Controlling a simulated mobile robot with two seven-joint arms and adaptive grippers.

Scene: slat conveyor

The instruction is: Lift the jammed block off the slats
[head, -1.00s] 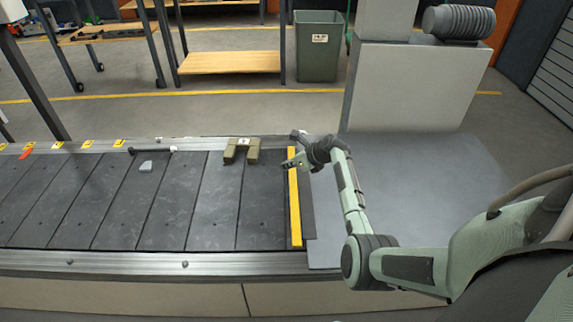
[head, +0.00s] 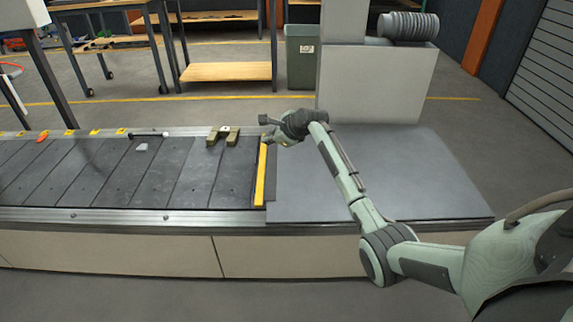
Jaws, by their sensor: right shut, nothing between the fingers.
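An olive, U-shaped block (head: 232,137) with a small white label sits on the dark slats (head: 130,185) near the far rail, at the right end of the conveyor. Its two legs point toward me. My right gripper (head: 268,139) is shut and empty. It is just to the right of the block, apart from it, near the far end of the yellow strip (head: 260,175). My left gripper is not in view.
A small grey piece (head: 141,147) and a dark rod with a white end (head: 148,134) lie left of the block. An orange-red item (head: 42,137) is farther left. A flat grey plate (head: 380,185) adjoins the conveyor, with a pale cabinet (head: 375,85) behind.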

